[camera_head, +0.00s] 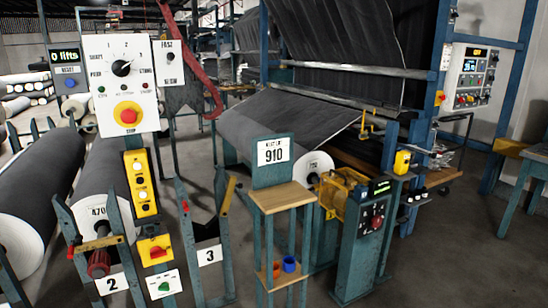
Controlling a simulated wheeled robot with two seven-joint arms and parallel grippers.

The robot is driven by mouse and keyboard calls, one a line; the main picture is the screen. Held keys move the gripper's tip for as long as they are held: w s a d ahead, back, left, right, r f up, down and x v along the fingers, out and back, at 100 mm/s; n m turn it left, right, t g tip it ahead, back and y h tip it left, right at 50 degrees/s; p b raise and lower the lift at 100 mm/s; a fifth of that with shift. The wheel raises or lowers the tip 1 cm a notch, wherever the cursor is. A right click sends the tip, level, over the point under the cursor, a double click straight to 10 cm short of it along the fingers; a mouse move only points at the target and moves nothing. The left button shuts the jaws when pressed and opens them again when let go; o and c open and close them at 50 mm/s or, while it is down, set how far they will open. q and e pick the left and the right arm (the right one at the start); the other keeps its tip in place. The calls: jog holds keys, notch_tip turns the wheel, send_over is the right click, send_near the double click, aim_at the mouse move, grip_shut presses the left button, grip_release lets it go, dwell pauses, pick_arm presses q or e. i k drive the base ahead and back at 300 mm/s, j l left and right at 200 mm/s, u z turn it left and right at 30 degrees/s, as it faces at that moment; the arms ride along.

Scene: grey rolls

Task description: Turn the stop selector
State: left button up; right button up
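A white control panel (94,48) stands upright at the upper left. It carries a black rotary knob (122,67) with several printed labels around it, among them 1 and 2 above. The knob's pointer is too small to read surely. Below the knob, the same panel has a red button on a yellow ring (127,115), with a small label under it that seems to read STOP. I cannot tell which control is the stop selector. Neither my left nor my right gripper shows in the view.
A narrow panel (168,63) adjoins on the right, a counter display (65,57) on the left. A yellow button box (141,183) hangs below. Large grey rolls (38,193) lie at left. A small wooden-topped stand (281,196) is front centre. Floor at right (450,260) is clear.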

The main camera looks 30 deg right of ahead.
aim_at(121, 67)
jog(key=i+j, duration=0.1)
jog(key=j, duration=0.3)
jog(key=i+j, duration=0.15)
jog(key=j, duration=0.25)
jog(key=i+j, duration=0.1)
jog(key=j, duration=0.35)
jog(key=i+j, duration=0.15)
jog(key=j, duration=0.25)
jog(key=i+j, duration=0.1)
jog(key=j, duration=0.3)
jog(key=i+j, duration=0.1)
jog(key=j, duration=0.3)
